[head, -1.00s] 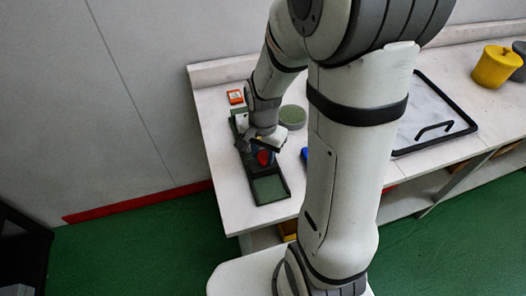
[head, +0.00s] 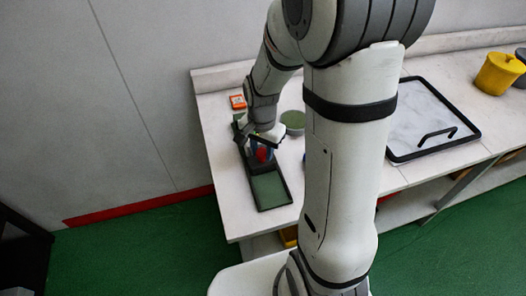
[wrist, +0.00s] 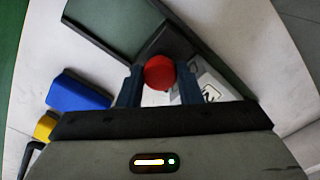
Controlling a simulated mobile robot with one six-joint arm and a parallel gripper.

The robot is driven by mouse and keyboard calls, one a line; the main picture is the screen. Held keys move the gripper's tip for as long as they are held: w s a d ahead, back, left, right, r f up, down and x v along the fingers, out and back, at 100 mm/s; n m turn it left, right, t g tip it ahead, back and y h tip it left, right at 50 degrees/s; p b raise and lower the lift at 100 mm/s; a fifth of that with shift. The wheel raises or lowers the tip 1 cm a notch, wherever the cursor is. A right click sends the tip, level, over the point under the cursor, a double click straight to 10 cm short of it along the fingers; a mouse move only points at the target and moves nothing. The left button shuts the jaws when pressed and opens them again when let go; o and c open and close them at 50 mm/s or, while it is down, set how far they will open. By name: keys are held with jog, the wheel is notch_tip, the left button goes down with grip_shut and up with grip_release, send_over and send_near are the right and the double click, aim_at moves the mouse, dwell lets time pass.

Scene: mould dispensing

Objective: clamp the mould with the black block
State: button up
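A long dark tray with green panels (head: 270,188) lies along the left part of the table; which part is the mould is not clear. It also shows in the wrist view (wrist: 122,24). A round red piece (head: 264,154) is at its middle. My gripper (wrist: 159,72) points down over the tray, its two blue fingers on either side of the red piece (wrist: 159,73). I cannot tell whether they touch it. I cannot single out a black block; dark parts near the red piece are partly hidden by my gripper.
A blue block (wrist: 78,92) and a yellow object (wrist: 45,126) lie beside the tray. A round green-topped dish (head: 293,121) and an orange-red box (head: 238,101) are near. A black-framed board (head: 425,118) and a yellow pot (head: 498,74) stand to the right.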

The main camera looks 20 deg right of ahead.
aim_at(262, 152)
jog(key=o, duration=0.4)
jog(key=shift+o, duration=0.2)
jog(key=shift+r, duration=0.1)
notch_tip(262, 152, up, 8)
jog(key=shift+f, duration=0.15)
jog(key=shift+c, duration=0.3)
